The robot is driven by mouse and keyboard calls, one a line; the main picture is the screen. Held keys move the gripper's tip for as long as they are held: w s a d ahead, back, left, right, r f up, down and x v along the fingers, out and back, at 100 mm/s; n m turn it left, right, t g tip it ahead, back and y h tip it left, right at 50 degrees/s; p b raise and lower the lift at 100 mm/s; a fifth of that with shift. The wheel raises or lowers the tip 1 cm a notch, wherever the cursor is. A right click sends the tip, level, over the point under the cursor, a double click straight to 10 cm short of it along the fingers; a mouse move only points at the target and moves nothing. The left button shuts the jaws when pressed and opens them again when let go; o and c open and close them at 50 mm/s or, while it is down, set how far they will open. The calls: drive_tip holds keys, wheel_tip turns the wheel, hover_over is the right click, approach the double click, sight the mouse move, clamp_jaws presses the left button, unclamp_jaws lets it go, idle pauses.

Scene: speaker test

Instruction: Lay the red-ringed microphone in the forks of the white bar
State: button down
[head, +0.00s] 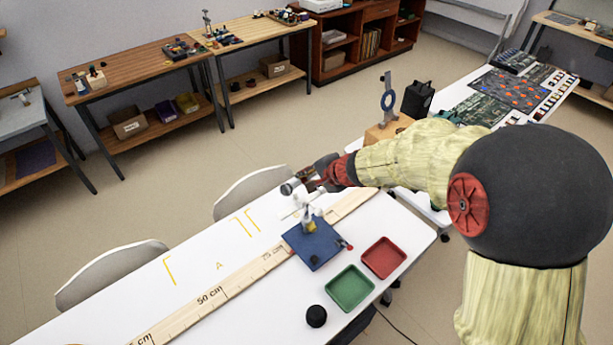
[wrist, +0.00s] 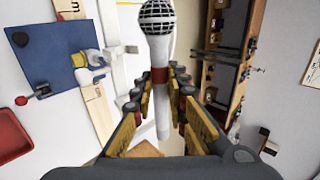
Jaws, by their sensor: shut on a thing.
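The microphone (wrist: 159,45) has a silver mesh head, a white body and a red ring near the middle. My gripper (wrist: 160,85) is shut around its body near the red ring, with the mesh head pointing away from my palm. In the head view my gripper (head: 311,181) is above the far edge of the white table, and the dark microphone head (head: 287,188) shows at its left. A white bar (wrist: 113,35) lies left of the microphone in the wrist view, apart from it. I cannot make out its forks clearly.
A blue board (head: 314,245) with a small white fixture stands on the white table. A green tray (head: 349,288), a red tray (head: 383,257) and a black round thing (head: 316,316) are nearer. A long wooden ruler (head: 215,297) runs along the table.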

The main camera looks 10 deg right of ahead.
sight(307, 203)
drive_tip(key=shift+f+b, duration=2.65)
drive_tip(key=shift+f, duration=0.55)
drive_tip(key=shift+s+f+b, duration=0.2)
drive_tip(key=shift+f+b, duration=0.15)
drive_tip(key=shift+b, duration=0.05)
drive_tip(key=shift+s+f, duration=0.2)
drive_tip(key=shift+f, duration=0.15)
drive_tip(key=c, duration=2.1)
unclamp_jaws()
drive_tip(key=o, duration=0.4)
drive_tip(key=shift+a, duration=0.15)
drive_tip(key=shift+w, duration=0.1)
drive_tip(key=shift+w+r, duration=0.15)
drive_tip(key=shift+r, duration=0.1)
